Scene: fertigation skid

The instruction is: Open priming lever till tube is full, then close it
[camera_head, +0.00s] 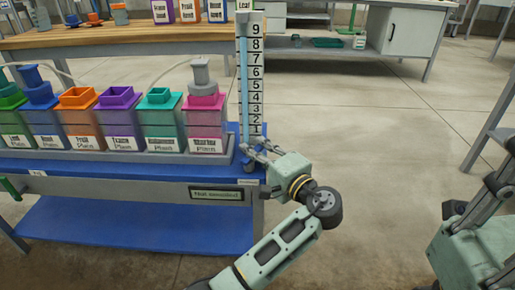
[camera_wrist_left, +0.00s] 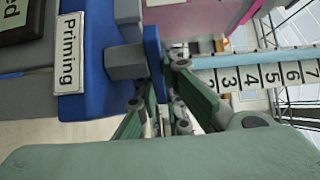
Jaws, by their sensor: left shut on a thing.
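My left gripper (camera_head: 254,150) is at the right end of the blue skid, at the foot of the numbered scale (camera_head: 258,80). In the left wrist view its green fingers (camera_wrist_left: 157,110) are closed around the blue priming lever (camera_wrist_left: 153,65). The lever sits beside a label reading "Priming" (camera_wrist_left: 67,53); the fingers hide its lower end. The clear tube (camera_head: 244,85) stands upright along the scale. It looks light blue over most of its length; the exact top level is hard to tell. It also shows in the left wrist view (camera_wrist_left: 260,58) beside numbers 3 to 7. My right gripper is not visible.
A row of coloured, labelled tanks (camera_head: 124,125) stands on the skid's blue top, left of the scale. A lower blue shelf (camera_head: 135,226) is below. A wooden bench (camera_head: 120,37) stands behind. The floor right of the skid (camera_head: 370,130) is clear.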

